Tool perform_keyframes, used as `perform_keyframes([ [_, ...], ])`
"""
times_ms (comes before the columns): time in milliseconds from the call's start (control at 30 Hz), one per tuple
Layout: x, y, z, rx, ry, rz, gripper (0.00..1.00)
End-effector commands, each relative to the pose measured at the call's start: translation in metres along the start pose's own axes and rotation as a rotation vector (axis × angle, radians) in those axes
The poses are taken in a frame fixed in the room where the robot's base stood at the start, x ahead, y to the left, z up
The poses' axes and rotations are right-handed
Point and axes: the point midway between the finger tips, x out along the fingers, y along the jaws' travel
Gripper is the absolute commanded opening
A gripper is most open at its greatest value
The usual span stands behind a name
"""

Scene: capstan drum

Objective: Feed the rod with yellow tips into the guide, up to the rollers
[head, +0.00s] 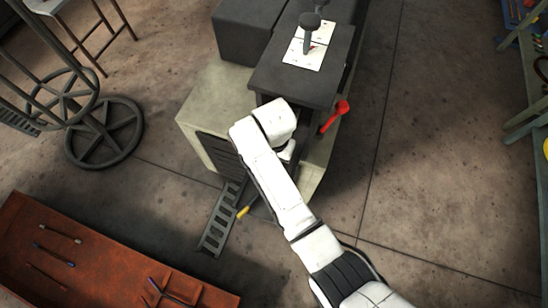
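One yellow tip of the rod (243,212) shows just left of my forearm. A short dark length runs up and right from the tip and passes out of sight under my arm. The rest of the rod and its other tip are hidden. My gripper is mostly hidden below my white wrist, at the front of the machine (205,105). Its fingers do not show, so I cannot see whether they hold the rod. The guide and the rollers cannot be made out; my arm covers that part of the machine.
A grey slotted ladder-like rack (217,224) slopes down from the machine's front. A red lever (336,115) sticks out at its right. A rust-red tray (95,262) with several thin rods lies at lower left. A spoked handwheel (103,132) stands left. Floor on the right is clear.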

Motion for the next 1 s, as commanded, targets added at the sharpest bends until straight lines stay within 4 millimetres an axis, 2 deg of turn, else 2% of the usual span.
perform_keyframes([
  [1000, 0.0050, -0.0001, 0.0026, 0.001, -0.002, 0.001, 0.00],
])
